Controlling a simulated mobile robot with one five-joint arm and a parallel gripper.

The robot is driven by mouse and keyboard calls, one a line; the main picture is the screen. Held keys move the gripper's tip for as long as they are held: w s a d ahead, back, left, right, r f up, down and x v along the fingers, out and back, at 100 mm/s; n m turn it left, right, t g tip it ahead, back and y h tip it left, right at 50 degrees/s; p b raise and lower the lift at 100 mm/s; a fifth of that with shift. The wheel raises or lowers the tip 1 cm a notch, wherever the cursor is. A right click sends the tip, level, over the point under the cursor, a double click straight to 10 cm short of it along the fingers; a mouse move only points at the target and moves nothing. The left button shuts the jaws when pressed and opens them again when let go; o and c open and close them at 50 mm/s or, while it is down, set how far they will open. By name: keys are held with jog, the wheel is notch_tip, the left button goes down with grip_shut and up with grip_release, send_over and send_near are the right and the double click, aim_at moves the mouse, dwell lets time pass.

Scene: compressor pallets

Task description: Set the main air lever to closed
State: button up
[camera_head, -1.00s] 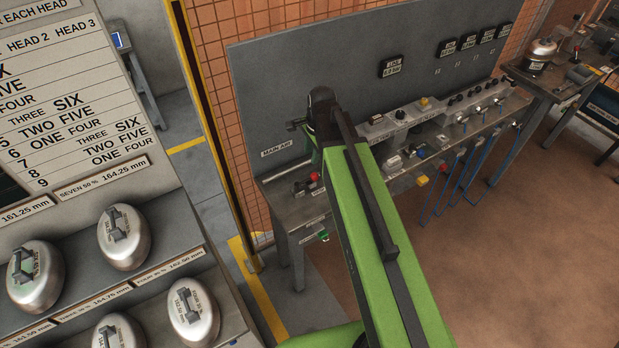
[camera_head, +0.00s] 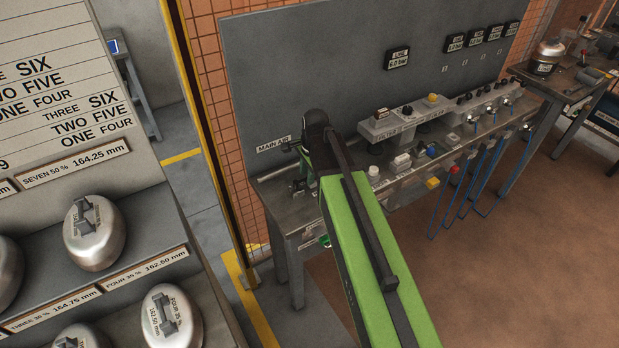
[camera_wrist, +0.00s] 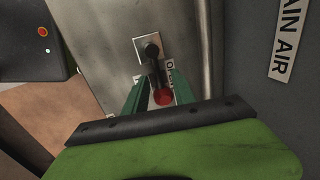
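The main air lever (camera_wrist: 155,72) shows in the wrist view as a dark arm on a square pale plate, with a red knob (camera_wrist: 163,97) at its near end. Part of a label shows beside it, mostly covered. My gripper (camera_wrist: 160,78) has its two green fingers on either side of the lever, near the knob. The fingers look apart, and I cannot tell whether they touch the lever. The MAIN AIR sign (camera_head: 273,144) is on the grey panel just left of the arm.
The grey back panel (camera_head: 320,70) rises behind the bench, with a LINE gauge (camera_head: 397,58) reading about 6.0 bar. Other valves and regulators (camera_head: 415,120) stand to the right. The brown floor is open at right.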

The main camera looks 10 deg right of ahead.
jog(key=shift+c, duration=0.2)
grip_shut()
jog(key=shift+w, duration=0.1)
dwell(1.0)
